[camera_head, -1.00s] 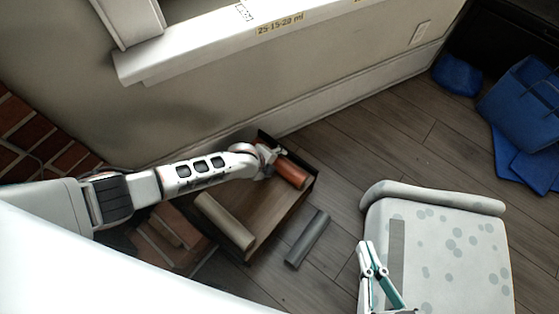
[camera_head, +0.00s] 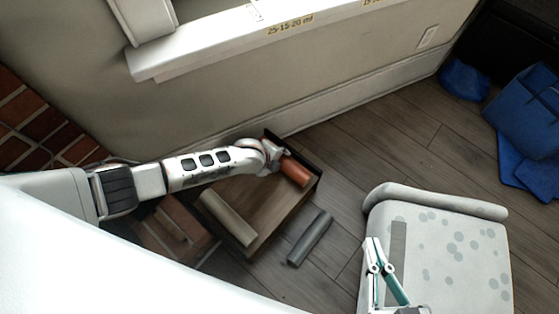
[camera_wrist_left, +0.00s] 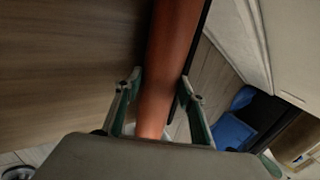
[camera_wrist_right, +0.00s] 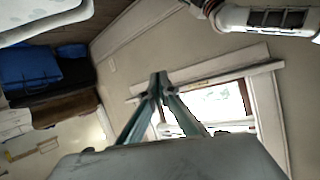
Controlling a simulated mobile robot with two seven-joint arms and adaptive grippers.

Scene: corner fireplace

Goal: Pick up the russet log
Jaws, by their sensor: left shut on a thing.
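The russet log (camera_head: 296,174) lies along the far right side of a brown wooden tray (camera_head: 262,205). My left gripper (camera_head: 279,155) is at the log's upper left end. In the left wrist view, the fingers of my left gripper (camera_wrist_left: 163,92) are shut on the russet log (camera_wrist_left: 173,45), one finger on each side. I cannot tell whether the log is clear of the tray floor. My right gripper (camera_wrist_right: 158,88) has its fingertips together and is empty.
A beige log (camera_head: 228,218) lies along the tray's left side. A grey log (camera_head: 310,239) lies on the floor right of the tray. The white spotted seat (camera_head: 450,245) stands further right. A wall and white sill (camera_head: 230,45) rise behind. Brick (camera_head: 40,125) is at left.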

